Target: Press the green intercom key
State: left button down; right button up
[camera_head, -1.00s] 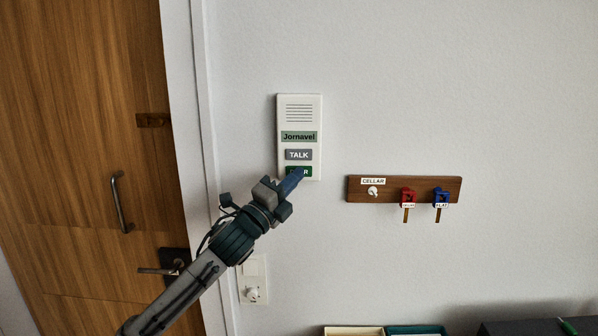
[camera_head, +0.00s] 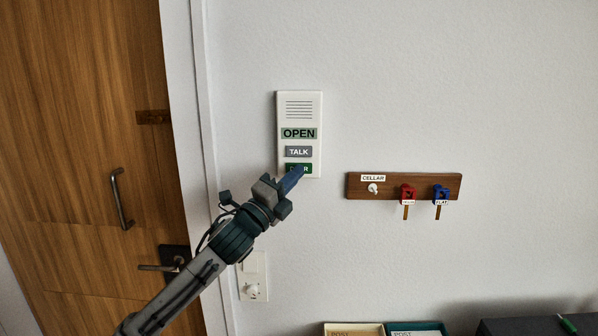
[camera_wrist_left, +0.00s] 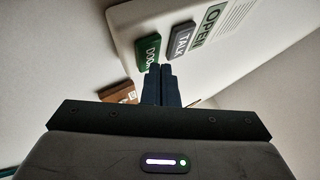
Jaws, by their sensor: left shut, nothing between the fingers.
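The white intercom panel (camera_head: 300,108) is on the wall right of the door. Its display (camera_head: 299,133) reads OPEN, with a grey TALK key (camera_head: 299,152) below it. The green key (camera_head: 306,169) is at the bottom, partly hidden by my gripper; in the left wrist view the green key (camera_wrist_left: 148,50) reads DOOR. My left gripper (camera_head: 299,171) is shut and empty, its tips at the green key. In the left wrist view the fingertips (camera_wrist_left: 160,68) overlap the key's lower edge. My right gripper is not in view.
A wooden key board (camera_head: 340,188) labelled CELLAR, with red (camera_head: 407,192) and blue (camera_head: 441,193) keys, hangs to the right. A wooden door (camera_head: 85,130) with a handle is at left. A switch and socket plate (camera_head: 252,277) is below. Trays (camera_head: 416,326) stand at the bottom.

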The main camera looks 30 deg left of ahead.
pick_arm(q)
jog(key=shift+s+d, duration=0.25)
jog(key=shift+s, duration=0.15)
jog(key=s+d, duration=0.1)
jog(key=s+b, duration=0.1)
jog(key=s+d+b, duration=0.1)
jog(key=s, duration=0.1)
jog(key=shift+s+d, duration=0.1)
jog(key=shift+d, duration=0.2)
jog(key=shift+f, duration=0.1)
dwell(0.7)
